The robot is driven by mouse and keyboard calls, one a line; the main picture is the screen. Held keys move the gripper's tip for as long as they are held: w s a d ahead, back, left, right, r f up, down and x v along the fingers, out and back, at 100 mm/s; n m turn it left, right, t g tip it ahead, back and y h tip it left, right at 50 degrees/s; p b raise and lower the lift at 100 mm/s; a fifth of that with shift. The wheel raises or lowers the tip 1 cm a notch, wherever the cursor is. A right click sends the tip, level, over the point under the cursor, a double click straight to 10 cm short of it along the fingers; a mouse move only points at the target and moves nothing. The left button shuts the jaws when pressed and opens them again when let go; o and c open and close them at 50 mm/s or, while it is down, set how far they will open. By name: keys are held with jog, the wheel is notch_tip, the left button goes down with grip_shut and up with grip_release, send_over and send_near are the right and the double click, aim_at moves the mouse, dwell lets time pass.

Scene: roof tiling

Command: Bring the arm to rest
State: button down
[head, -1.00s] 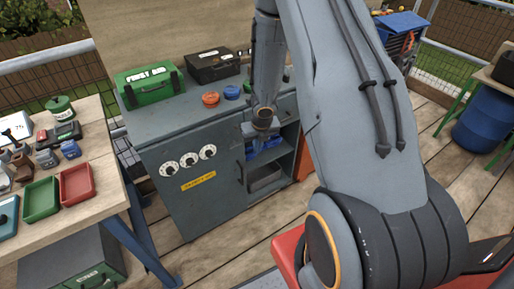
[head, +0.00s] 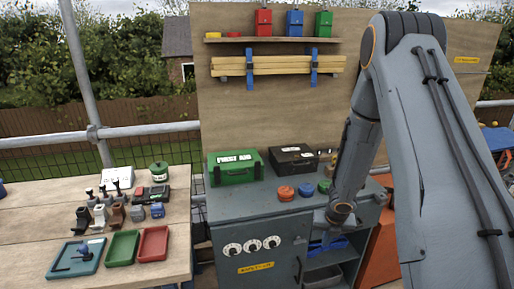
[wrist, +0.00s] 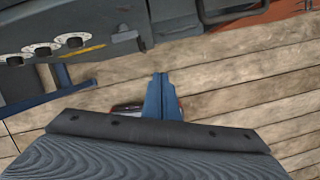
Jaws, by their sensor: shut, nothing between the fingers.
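My arm comes down from the upper right in the head view, its wrist hanging in front of the grey cabinet (head: 225,232). My gripper (wrist: 160,77) shows in the wrist view as two blue fingers closed together with nothing between them. It points over the wooden plank floor (wrist: 230,85), near the cabinet front. In the head view the fingers are hard to tell from the blue items in the cabinet's open shelf.
A green first aid box (head: 235,168), a dark case (head: 293,160) and red (head: 286,193) and blue (head: 306,190) round pieces stand on the cabinet. Left is a wooden table (head: 25,235) with green (head: 123,247) and red (head: 153,243) trays.

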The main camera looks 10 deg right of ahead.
notch_tip(320, 180, up, 9)
jog(key=s+a+m+h, duration=0.1)
jog(key=s+m, duration=0.1)
jog(key=m, duration=0.8)
jog(key=s+a+r+m+b, duration=0.1)
jog(key=s+a+r+m, duration=0.4)
jog(key=s+m, duration=0.3)
jog(key=s+a+r+m+g+y+b, duration=0.1)
jog(key=s+a+r+m, duration=0.4)
jog(key=s+m, duration=0.4)
jog(key=a+m, duration=0.1)
jog(key=m, duration=0.5)
jog(key=shift+r+g+y+b, duration=0.3)
jog(key=shift+r+b, duration=0.05)
jog(key=shift+r, duration=0.05)
